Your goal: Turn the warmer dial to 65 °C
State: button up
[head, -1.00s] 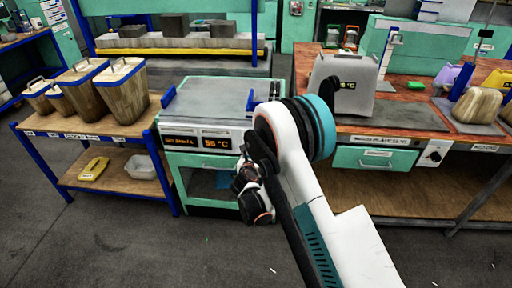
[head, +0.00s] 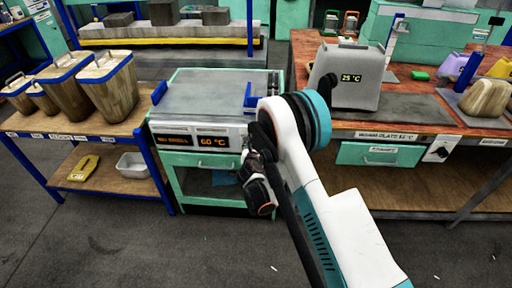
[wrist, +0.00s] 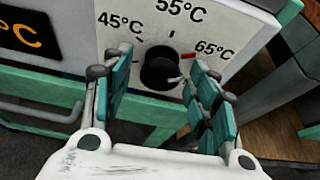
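The warmer (head: 205,95) is a white-fronted unit with a flat grey top and blue side handles. Its orange display (head: 213,141) reads 60 °C in the head view. In the wrist view the black round dial (wrist: 159,68) sits on a white panel marked 45, 55 and 65 °C. A red mark shows near the 65 °C label (wrist: 214,49), and a small white line shows at the dial's lower right. My gripper (wrist: 158,64) is open, its teal-padded fingers on either side of the dial with visible gaps. In the head view my arm hides the dial.
A shelf (head: 100,130) with several wooden bins is on the left.

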jog(key=c, duration=1)
jog(key=o, duration=1.1)
notch_tip(320, 180, up, 10)
